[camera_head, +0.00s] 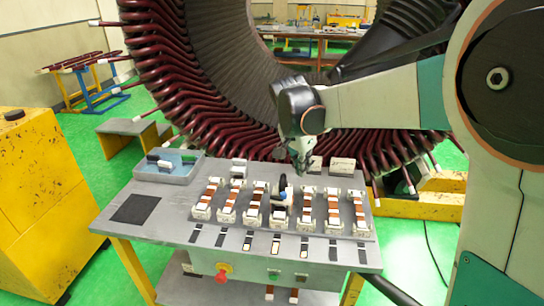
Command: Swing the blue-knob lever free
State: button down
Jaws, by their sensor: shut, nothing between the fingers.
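The dark lever (282,182) stands at the middle fixture on the grey worktable. Its small blue knob (282,196) shows low on it, facing my side. My gripper (303,170) points down just above and to the right of the lever, near the back of the fixture row. It is shut with nothing held. It looks apart from the blue knob, but the depth between them is hard to judge. The lever's pivot and how it meets the fixture are too small to make out.
Several white fixtures with copper-coloured bars (333,211) line the worktable (160,225) on both sides of the lever. A grey tray (148,174) sits at the back left. The large stator (165,70) rises close behind. The table's front left is mostly clear.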

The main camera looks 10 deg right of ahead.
jog(key=w+d+f+m+g+h, duration=0.1)
jog(key=w+f+m, duration=0.15)
jog(key=f, duration=0.35)
jog(key=w+d+f+m, duration=0.1)
jog(key=w+d+f, duration=0.1)
jog(key=w+f, duration=0.3)
jog(key=shift+n, duration=0.25)
jog(key=a, duration=0.1)
jog(key=s+a, duration=0.1)
jog(key=s+a+b, duration=0.1)
jog(key=a, duration=0.1)
jog(key=shift+a+f, duration=0.1)
jog(key=shift+f, duration=0.3)
jog(key=shift+s, duration=0.1)
